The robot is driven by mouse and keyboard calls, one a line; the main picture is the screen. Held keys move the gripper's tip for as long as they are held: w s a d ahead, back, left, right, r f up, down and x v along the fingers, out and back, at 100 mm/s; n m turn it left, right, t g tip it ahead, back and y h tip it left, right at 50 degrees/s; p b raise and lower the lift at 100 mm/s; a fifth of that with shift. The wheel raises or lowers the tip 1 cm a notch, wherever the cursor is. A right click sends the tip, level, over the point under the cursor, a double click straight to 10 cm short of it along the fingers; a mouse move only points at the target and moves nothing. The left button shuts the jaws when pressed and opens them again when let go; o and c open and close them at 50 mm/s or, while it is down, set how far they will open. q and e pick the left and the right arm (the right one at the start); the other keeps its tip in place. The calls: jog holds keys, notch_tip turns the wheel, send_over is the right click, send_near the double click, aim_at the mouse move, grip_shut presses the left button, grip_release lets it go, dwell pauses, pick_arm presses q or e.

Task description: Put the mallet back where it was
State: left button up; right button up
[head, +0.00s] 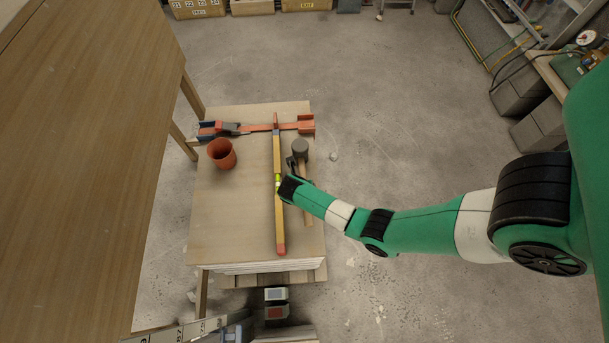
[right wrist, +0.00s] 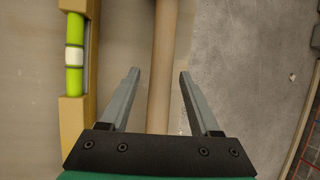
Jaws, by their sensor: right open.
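My right gripper (head: 297,164) is over the mallet, and my wrist hides part of the handle. In the right wrist view the two fingers (right wrist: 160,78) are open, with the handle (right wrist: 162,50) running between them and a gap on each side. I cannot tell how far above it the fingertips are. The mallet's head is outside the right wrist view. My left gripper is not in view.
The level's green vial (right wrist: 74,58) shows close left of the fingers. An orange-red cup (head: 222,154) stands on the table's left, and an orange bar clamp (head: 258,128) lies across its far end. A large wooden worktop (head: 80,120) rises at left.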

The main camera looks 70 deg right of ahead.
jog(key=p+v, duration=0.7)
jog(key=v, duration=0.4)
jog(key=shift+w+a, duration=0.25)
jog(key=shift+a, duration=0.05)
jog(key=shift+r, duration=0.15)
